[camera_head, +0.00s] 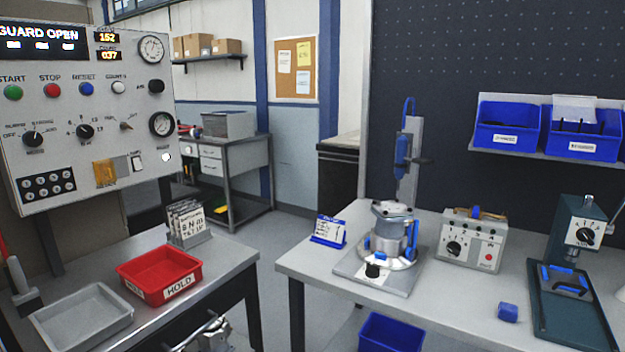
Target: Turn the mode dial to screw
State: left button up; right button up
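A grey control panel (90,100) stands at the left. Its left black dial (33,138) has small word labels around it, too blurred to read surely; it may be the mode dial. A second black dial (85,131) to its right has numbers around it. A grey box on the right bench carries another black dial (453,248), its labels unreadable. A metallic gripper, apparently my left one (212,335), shows partly at the bottom edge, low beside the left bench and far from the panel. Its fingers are unclear. My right gripper is out of view.
Below the panel, the left bench (222,270) holds a red HOLD tray (128,280), a grey tray (62,343) and a card rack (186,240). The right bench (330,285) holds a fixture with a housing (390,235) and a green press (570,225). A floor gap separates the benches.

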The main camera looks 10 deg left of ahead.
aim_at(33, 139)
jog(key=u, duration=1.3)
